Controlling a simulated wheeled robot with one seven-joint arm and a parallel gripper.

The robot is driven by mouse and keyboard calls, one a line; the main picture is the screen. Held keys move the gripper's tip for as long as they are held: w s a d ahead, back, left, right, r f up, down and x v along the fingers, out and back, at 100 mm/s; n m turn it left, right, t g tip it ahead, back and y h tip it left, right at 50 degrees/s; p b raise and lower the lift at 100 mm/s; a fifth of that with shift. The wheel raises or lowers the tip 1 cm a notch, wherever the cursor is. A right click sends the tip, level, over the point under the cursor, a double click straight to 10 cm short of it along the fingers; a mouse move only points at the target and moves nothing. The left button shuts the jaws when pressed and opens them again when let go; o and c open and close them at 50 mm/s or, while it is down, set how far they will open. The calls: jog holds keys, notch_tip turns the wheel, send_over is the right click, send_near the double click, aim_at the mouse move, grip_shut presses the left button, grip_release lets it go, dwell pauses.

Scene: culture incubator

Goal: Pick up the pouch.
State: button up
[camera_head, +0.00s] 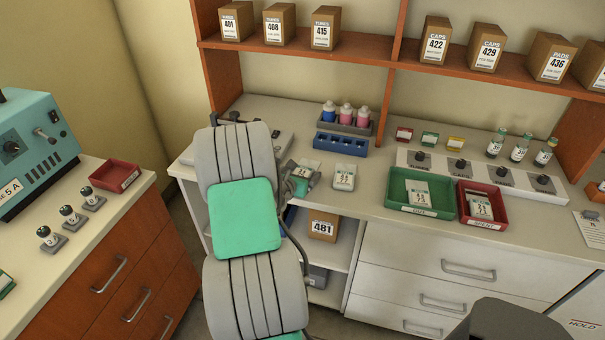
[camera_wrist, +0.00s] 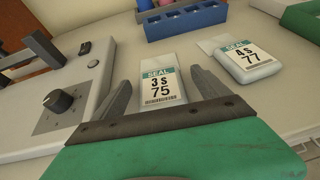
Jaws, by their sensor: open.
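A white pouch (camera_wrist: 160,86) with a label reading "SEAL 3 S 75" lies on the counter in the wrist view, between the fingers of my gripper (camera_wrist: 160,88). The gripper is open, with one finger on each side of the pouch; I cannot tell whether either touches it. A second pouch (camera_wrist: 240,60), labelled "SEAL 4 S 77", lies to its right. In the head view my arm partly hides the first pouch (camera_head: 304,169), and the second pouch (camera_head: 344,177) lies in clear sight. More pouches lie in the green tray (camera_head: 395,202) and the red tray (camera_head: 468,215).
A grey device with a black knob (camera_wrist: 60,101) stands close left of my gripper. A blue rack (camera_head: 340,145) is behind the pouches, with bottles (camera_head: 346,114) behind it. A shelf with boxes (camera_head: 323,28) hangs above. Little counter separates the second pouch from the green tray.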

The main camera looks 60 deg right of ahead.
jog(key=shift+r, duration=0.1)
jog(key=c, duration=1.5)
jog(key=shift+o, duration=0.2)
